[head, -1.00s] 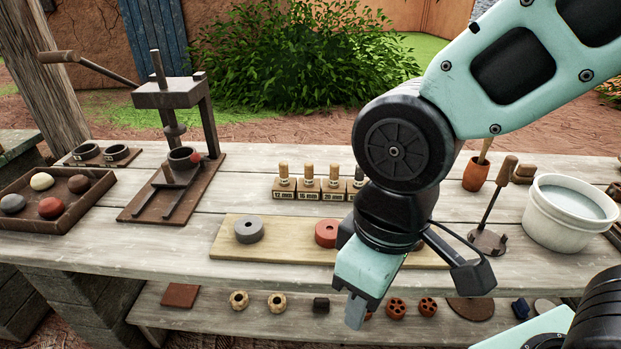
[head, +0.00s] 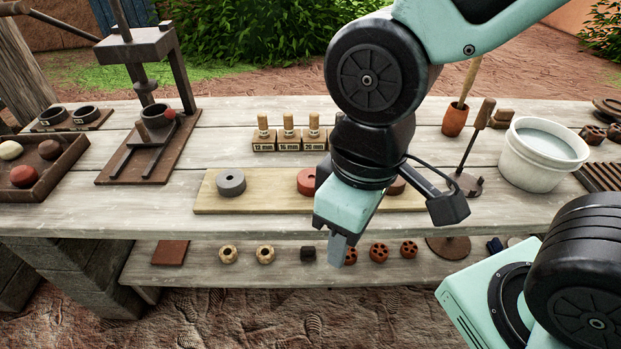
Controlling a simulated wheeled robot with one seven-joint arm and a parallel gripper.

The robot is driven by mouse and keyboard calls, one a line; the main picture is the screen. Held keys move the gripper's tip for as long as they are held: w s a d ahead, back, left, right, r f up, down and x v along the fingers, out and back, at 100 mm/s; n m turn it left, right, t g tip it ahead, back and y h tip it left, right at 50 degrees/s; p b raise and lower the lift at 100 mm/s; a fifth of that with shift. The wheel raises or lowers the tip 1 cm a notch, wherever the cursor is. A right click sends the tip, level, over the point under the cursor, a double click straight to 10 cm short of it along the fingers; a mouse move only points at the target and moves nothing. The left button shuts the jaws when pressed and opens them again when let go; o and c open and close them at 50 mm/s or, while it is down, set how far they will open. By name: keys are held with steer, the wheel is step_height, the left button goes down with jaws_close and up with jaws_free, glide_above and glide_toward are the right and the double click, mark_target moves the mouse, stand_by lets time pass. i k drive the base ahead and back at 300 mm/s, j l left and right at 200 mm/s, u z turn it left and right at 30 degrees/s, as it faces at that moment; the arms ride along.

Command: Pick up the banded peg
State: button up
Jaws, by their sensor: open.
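I cannot make out which one is banded. Another peg to their right is almost wholly hidden behind my arm. My gripper (head: 337,248) points down in front of the bench's front edge, nearer to me than the pegs. It is open and nothing shows in it; only one finger is clear.
A pale board (head: 270,203) with a grey ring (head: 231,182) and a red ring (head: 306,181) lies between the pegs and the bench's front edge. A press (head: 150,45) stands left, a white bucket (head: 540,160) right. A lower shelf (head: 215,275) holds small parts.

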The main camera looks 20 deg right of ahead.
mark_target(289, 116)
steer(key=i+j+u, duration=0.15)
steer(key=i+j, duration=0.4)
steer(key=j, duration=0.2)
steer(key=i+j+u, duration=0.15)
steer(key=i+j, duration=0.45)
steer(key=j, duration=0.1)
